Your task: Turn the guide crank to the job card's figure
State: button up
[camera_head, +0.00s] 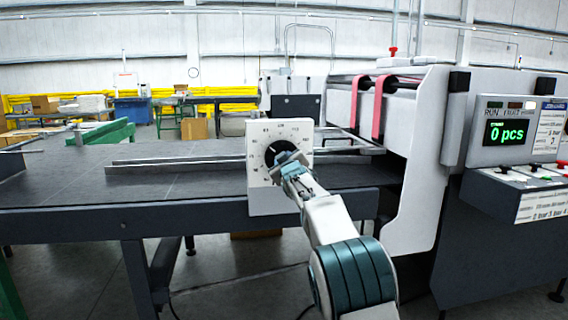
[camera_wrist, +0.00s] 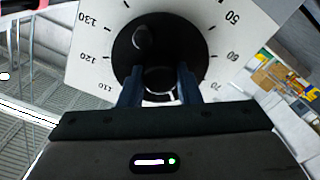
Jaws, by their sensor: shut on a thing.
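The guide crank is a black round disc (camera_wrist: 132,58) on a white dial plate (camera_head: 260,184) fixed at the table's front edge. Printed figures ring the disc; 130, 120, 110, 50, 60 and 70 are legible in the wrist view. My gripper (camera_wrist: 160,84) is at the crank in front of the plate, its two blue fingers shut on a part of the crank, which they partly hide. A dark round knob (camera_wrist: 143,37) shows on the disc beyond the fingers. The job card (camera_head: 551,128) is on the machine at right; its figure is too small to read surely.
A grey panel (camera_head: 492,151) with a green "0 pcs" display stands at right, above a console (camera_head: 520,178) with buttons. Pink belts (camera_head: 381,105) and a white machine housing (camera_head: 420,160) are right of the dial. The dark table (camera_head: 60,180) is mostly bare on the left.

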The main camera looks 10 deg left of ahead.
jog(key=shift+f+n, duration=0.2)
jog(key=shift+n, duration=0.7)
jog(key=o, duration=1)
jog(key=shift+c, duration=0.2)
jog(key=shift+r, duration=0.1)
